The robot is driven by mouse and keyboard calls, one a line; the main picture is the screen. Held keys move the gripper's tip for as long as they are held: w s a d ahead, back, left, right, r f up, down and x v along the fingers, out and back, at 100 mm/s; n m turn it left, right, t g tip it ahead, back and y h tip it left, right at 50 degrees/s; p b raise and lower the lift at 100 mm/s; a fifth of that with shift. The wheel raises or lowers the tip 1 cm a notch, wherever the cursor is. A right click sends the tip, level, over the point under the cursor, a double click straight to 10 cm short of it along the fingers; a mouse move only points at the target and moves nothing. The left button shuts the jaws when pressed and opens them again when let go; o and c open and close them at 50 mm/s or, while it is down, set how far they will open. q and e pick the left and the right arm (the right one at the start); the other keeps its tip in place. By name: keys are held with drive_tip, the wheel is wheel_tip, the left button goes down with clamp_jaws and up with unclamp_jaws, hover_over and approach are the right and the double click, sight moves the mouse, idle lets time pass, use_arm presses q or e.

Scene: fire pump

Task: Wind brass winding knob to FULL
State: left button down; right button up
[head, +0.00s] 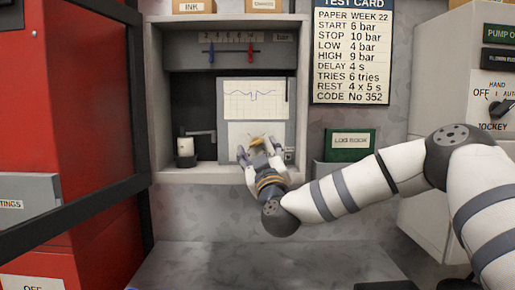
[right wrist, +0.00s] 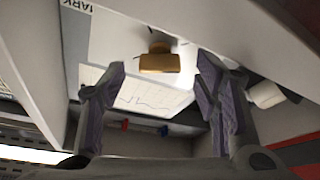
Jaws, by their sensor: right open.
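The brass winding knob (head: 256,141) sits on the pale panel below the paper chart (head: 255,100) inside the recorder cabinet. My right gripper (head: 258,151) is in front of it and partly covers it. In the right wrist view, the knob (right wrist: 159,62) shows as a brass bar between the two spread fingers (right wrist: 162,69), with a gap on each side. My right gripper is open and no finger visibly touches the knob. No FULL mark is readable. My left gripper is not in view.
The grey cabinet's frame (head: 155,95) surrounds the chart. A green log book (head: 351,144) and a control box (head: 490,75) are to the right. A red cabinet (head: 85,110) and dark frame stand at left.

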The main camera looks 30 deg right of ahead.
drive_tip(key=shift+x, duration=0.8)
drive_tip(key=shift+c, duration=0.6)
drive_tip(key=c, duration=1)
